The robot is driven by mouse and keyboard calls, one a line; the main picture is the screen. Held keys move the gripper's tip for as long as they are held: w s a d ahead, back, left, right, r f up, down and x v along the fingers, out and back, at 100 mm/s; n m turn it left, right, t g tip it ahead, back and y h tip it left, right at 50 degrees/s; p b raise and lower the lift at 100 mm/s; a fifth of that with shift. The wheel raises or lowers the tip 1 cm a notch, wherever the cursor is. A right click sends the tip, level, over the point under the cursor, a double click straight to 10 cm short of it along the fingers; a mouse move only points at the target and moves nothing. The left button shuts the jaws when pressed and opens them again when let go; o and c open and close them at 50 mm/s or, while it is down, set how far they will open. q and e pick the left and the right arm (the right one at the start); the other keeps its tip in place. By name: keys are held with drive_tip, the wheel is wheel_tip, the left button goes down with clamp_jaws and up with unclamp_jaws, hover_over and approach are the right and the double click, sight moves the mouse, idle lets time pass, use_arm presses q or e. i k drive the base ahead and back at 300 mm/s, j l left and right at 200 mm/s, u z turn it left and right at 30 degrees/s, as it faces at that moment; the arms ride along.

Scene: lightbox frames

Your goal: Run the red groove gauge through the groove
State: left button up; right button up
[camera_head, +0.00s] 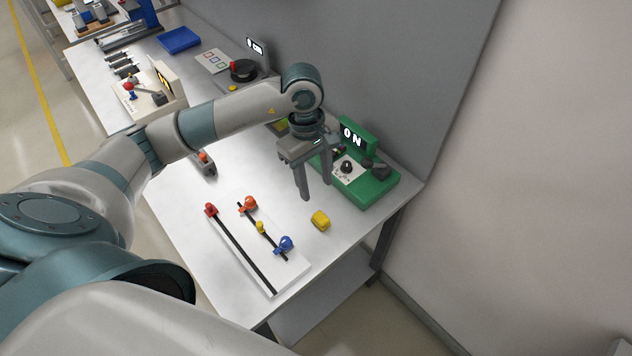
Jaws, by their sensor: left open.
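A white board (222,232) lies on the white table near its front end, with two dark grooves in it. The red groove gauge (210,209) is at the far left end of the longer groove (241,250). My left gripper (314,197) is open and empty, fingers pointing down, to the right of the board and well apart from the red gauge. My right gripper is not in view.
An orange piece (249,203), a yellow piece (261,227) and a blue knob (284,243) sit along the shorter groove. A green device (372,188) with a lit "ON" display stands by the wall.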

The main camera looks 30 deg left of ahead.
sight(211, 209)
drive_tip(key=u, duration=1.5)
